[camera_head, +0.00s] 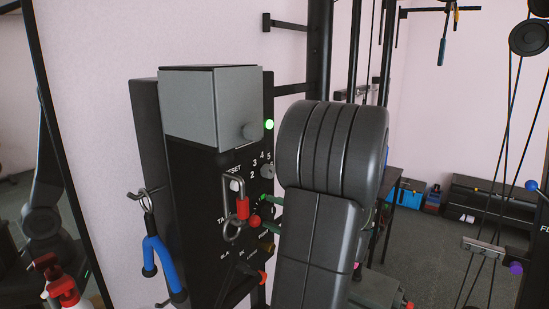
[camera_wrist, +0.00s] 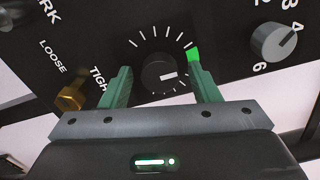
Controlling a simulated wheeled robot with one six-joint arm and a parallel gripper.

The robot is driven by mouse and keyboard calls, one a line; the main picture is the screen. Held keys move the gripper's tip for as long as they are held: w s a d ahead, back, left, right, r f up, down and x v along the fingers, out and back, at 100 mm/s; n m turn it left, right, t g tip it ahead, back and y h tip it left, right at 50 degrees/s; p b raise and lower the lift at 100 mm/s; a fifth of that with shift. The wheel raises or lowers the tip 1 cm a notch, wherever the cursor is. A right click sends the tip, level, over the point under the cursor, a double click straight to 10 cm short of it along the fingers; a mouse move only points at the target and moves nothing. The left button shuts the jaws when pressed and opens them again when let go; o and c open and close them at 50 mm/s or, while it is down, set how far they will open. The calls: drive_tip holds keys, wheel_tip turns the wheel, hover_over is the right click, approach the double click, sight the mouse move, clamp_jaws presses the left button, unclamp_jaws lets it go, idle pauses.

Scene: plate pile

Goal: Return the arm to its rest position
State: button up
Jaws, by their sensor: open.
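My gripper (camera_wrist: 160,70) is open, with its two green fingers spread. In the wrist view a black dial (camera_wrist: 160,75) with white tick marks around it shows between the fingertips. The fingers are apart from the dial at the sides; I cannot tell how deep they reach. In the head view my gripper (camera_head: 268,213) is mostly hidden behind my dark arm (camera_head: 325,200), which is stretched out in front of the black control panel (camera_head: 190,190). A green light (camera_wrist: 193,55) shows by the right finger.
The panel bears a grey box (camera_head: 210,105), a red-sleeved carabiner (camera_head: 241,208) and several knobs, including a brass one (camera_wrist: 72,97) and a grey one (camera_wrist: 273,42). A blue handle (camera_head: 160,262) hangs left. Cables (camera_head: 500,130) stand right. Open floor (camera_head: 425,250) lies at right.

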drive_tip(key=n, duration=0.6)
drive_tip(key=shift+r, duration=0.1)
drive_tip(key=n+p, duration=0.1)
drive_tip(key=n, duration=0.3)
drive_tip(key=shift+r+n, duration=0.1)
drive_tip(key=shift+n, duration=0.2)
drive_tip(key=shift+n+p, duration=0.75)
drive_tip(key=shift+n, duration=0.35)
drive_tip(key=shift+a, duration=0.1)
